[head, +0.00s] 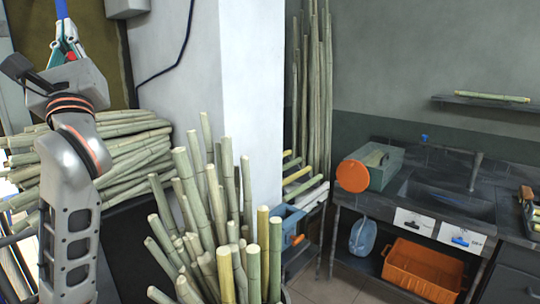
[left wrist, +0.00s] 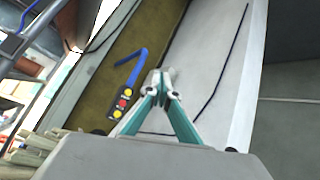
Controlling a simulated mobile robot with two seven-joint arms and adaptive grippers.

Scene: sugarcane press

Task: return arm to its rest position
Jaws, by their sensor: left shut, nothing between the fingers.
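My left gripper (head: 67,42) is raised at the upper left of the head view, its teal fingers pointing up in front of the wall. In the left wrist view, the left gripper (left wrist: 161,78) has its fingertips together with nothing between them. A control pendant (left wrist: 122,103) with red and yellow buttons and a blue cable shows left of the fingers, apart from them as far as I can tell. My right gripper is in neither view.
Cut sugarcane stalks (head: 225,225) stand upright in the centre foreground. A pile of stalks (head: 130,150) lies behind my left arm. A grey pillar (head: 253,100) stands mid-view. On the right are a sink counter (head: 440,190) and an orange crate (head: 422,268) below it.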

